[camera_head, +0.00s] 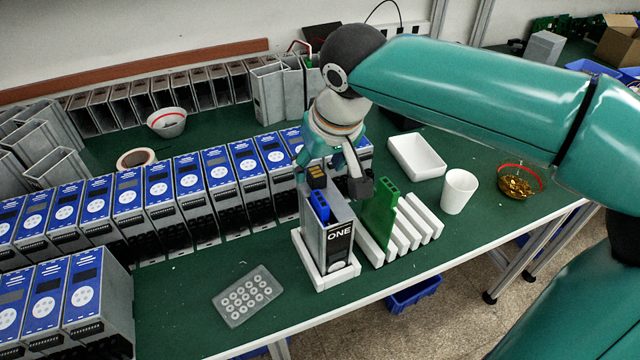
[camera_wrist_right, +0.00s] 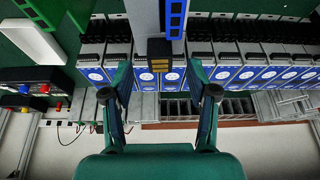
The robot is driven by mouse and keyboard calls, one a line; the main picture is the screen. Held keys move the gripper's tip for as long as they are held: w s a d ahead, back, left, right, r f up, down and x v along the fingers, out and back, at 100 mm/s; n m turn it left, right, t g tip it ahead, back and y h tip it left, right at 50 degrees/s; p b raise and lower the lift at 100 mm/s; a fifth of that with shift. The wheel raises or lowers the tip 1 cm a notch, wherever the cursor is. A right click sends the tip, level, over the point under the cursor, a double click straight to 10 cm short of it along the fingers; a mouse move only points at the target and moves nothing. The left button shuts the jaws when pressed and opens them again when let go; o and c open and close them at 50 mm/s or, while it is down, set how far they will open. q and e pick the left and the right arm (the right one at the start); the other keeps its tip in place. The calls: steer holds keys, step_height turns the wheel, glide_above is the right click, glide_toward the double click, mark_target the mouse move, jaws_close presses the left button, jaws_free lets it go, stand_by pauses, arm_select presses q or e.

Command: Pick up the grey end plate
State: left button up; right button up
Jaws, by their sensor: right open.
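A grey unit marked ONE (camera_head: 339,245) stands upright in a white holder (camera_head: 325,280), with a blue connector (camera_head: 320,206) on top; it also shows in the wrist view (camera_wrist_right: 143,18). A black and yellow block (camera_wrist_right: 159,56) is beside its top. No separate end plate can be clearly told from the unit's grey side. A flat grey plate with rows of rings (camera_head: 247,296) lies on the table front. My right gripper (camera_head: 334,183) is above the unit; in the wrist view it (camera_wrist_right: 160,93) is open, fingers apart with nothing gripped. My left gripper is out of view.
A green board (camera_head: 379,222) stands in a white slotted rack (camera_head: 412,226) just right of the unit. Rows of blue-faced units (camera_head: 160,195) fill the left. A white tray (camera_head: 417,156), white cup (camera_head: 459,191) and glass bowl (camera_head: 519,182) stand right. Green table surface is bare around the ringed plate.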

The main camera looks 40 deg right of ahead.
steer(key=shift+x, duration=1.35)
jaws_close()
steer(key=shift+r, duration=0.15)
